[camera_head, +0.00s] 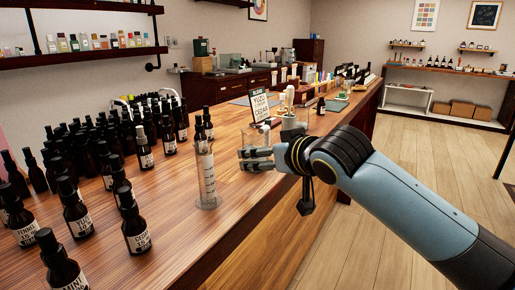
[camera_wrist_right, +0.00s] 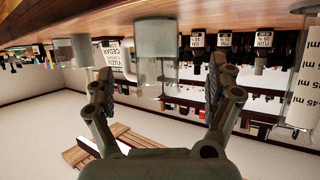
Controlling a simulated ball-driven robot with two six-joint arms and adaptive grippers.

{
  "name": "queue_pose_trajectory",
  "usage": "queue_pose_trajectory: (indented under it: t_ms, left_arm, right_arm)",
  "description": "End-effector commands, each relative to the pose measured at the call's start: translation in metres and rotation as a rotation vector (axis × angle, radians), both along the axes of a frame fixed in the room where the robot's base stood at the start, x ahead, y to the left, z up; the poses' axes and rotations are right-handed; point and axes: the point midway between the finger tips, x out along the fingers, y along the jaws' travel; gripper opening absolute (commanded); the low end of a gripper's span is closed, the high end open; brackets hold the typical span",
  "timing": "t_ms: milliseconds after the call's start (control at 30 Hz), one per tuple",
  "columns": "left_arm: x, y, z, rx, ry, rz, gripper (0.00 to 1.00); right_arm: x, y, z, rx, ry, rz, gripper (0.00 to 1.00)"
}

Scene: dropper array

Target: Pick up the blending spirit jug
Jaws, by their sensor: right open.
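A clear glass vessel (camera_wrist_right: 156,65), which looks like the blending spirit jug, stands on the counter between my right gripper's fingers in the right wrist view. That view is upside down, and the pale band at the vessel's base looks like liquid. My right gripper (camera_wrist_right: 160,78) is open, with a finger on either side of the vessel; I cannot tell whether either touches it. In the head view, my right gripper (camera_head: 254,159) is low over the counter, pointing left. The jug is hard to make out there. My left gripper is not in view.
A clear measuring cylinder (camera_head: 207,180) stands close left of the gripper. Many dark labelled bottles (camera_head: 135,225) crowd the counter's left side. A recipe sign (camera_head: 261,105) stands behind. Another glass vessel (camera_wrist_right: 82,50) stands beside the jug.

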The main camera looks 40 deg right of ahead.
Motion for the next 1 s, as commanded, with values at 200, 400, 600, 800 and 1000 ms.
queue_pose_trajectory:
  t_ms: [200,400,600,800,1000]
  left_arm:
    - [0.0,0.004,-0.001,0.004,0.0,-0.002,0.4]
    - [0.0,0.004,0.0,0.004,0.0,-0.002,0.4]
    - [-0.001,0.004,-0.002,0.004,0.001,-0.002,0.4]
    - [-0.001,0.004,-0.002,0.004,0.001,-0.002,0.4]
    - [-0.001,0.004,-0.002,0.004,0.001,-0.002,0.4]
  right_arm:
    - [0.021,-0.003,-0.009,0.001,0.001,0.0,0.88]
    - [0.047,-0.01,-0.017,0.002,0.001,-0.002,0.88]
    - [0.066,-0.013,-0.026,0.002,0.003,0.001,0.88]
    - [0.067,-0.013,-0.026,0.0,0.002,0.001,0.88]
    - [0.067,-0.013,-0.026,0.0,0.002,0.001,0.65]
